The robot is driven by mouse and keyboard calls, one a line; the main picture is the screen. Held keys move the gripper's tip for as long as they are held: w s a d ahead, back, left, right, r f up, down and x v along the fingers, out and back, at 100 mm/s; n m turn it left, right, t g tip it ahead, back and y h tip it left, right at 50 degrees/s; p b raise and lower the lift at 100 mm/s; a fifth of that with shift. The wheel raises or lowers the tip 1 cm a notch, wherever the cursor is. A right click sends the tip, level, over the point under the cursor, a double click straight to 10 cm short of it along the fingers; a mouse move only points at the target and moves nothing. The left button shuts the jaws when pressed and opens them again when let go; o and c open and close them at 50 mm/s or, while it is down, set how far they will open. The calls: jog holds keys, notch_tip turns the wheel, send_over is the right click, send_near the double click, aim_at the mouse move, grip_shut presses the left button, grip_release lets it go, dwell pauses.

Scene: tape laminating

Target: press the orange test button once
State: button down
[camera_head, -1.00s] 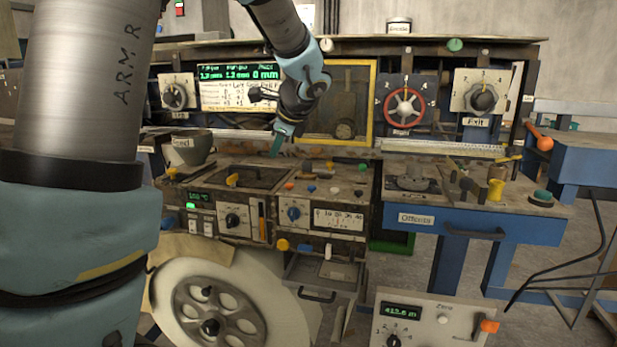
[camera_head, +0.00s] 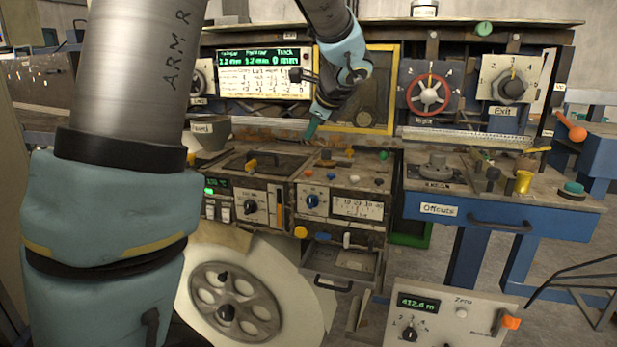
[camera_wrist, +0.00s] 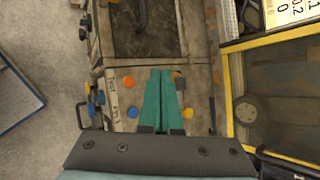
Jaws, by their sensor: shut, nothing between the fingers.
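The orange button (camera_head: 309,174) is a small round cap on the worn panel top, right of the dark recessed pan; it also shows in the wrist view (camera_wrist: 128,81), next to a partly readable label. A blue button (camera_wrist: 133,112) sits beside it. My gripper (camera_head: 312,130) is shut and empty, with teal fingers pointing down above the back of the panel. In the wrist view my fingertips (camera_wrist: 163,73) appear to the right of the orange button, toward the back of the bench, and apart from it. Their exact height above the panel is unclear.
The yellow-framed window (camera_head: 398,85) stands behind the panel. The recessed pan (camera_head: 262,165) lies left. A blue Offcuts bench (camera_head: 560,222) stands right, and a meter box (camera_head: 450,305) low in front.

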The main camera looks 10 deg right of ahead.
jog(key=b, duration=0.5)
send_over(311, 179)
notch_tip(311, 179, down, 7)
jog(key=shift+f, duration=0.1)
dwell(1.6)
jog(key=shift+f+b, duration=0.35)
jog(key=shift+b, duration=0.15)
jog(key=shift+f+b, duration=0.45)
jog(key=shift+f, duration=0.1)
dwell(0.6)
jog(key=shift+r, duration=0.15)
jog(key=shift+r+p, duration=0.85)
jog(key=shift+r, duration=0.15)
notch_tip(311, 179, up, 5)
jog(key=p, duration=0.4)
